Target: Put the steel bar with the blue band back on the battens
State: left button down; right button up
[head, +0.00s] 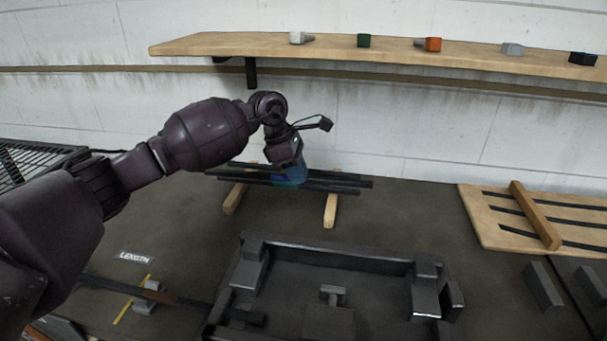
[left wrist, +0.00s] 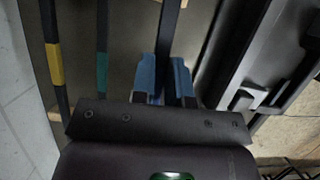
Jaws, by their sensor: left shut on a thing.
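My left gripper (head: 291,176) is over the wooden battens (head: 331,211) in the head view, fingers pointing down. In the left wrist view its blue fingers (left wrist: 165,82) are shut on a dark steel bar (left wrist: 168,25). No band shows on this bar; the fingers cover part of it. A bar with a yellow band (left wrist: 55,63) and a bar with a green band (left wrist: 102,70) lie beside it, roughly parallel and apart. In the head view the dark bars (head: 340,180) cross the battens close together. I cannot tell whether the held bar touches the battens. My right gripper is not in view.
A dark tray-like fixture (head: 345,250) with raised blocks stands in front of the battens. A slotted wooden board (head: 480,215) lies at the right. A wall shelf (head: 220,43) carries several small blocks. A label reading LENGTH (head: 136,257) lies at the lower left.

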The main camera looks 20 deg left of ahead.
pick_arm(q)
jog(key=shift+a+f, duration=0.1)
jog(key=shift+a, duration=1.1)
jog(key=shift+d, duration=0.1)
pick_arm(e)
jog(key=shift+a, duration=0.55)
pick_arm(q)
jog(key=shift+f, duration=0.15)
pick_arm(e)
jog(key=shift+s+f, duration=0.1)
pick_arm(q)
jog(key=shift+f+b, duration=0.3)
jog(key=shift+f, duration=0.6)
jog(key=shift+f+b, duration=0.3)
jog(key=shift+f, duration=0.85)
jog(key=shift+f+b, duration=0.4)
jog(key=shift+f, duration=0.85)
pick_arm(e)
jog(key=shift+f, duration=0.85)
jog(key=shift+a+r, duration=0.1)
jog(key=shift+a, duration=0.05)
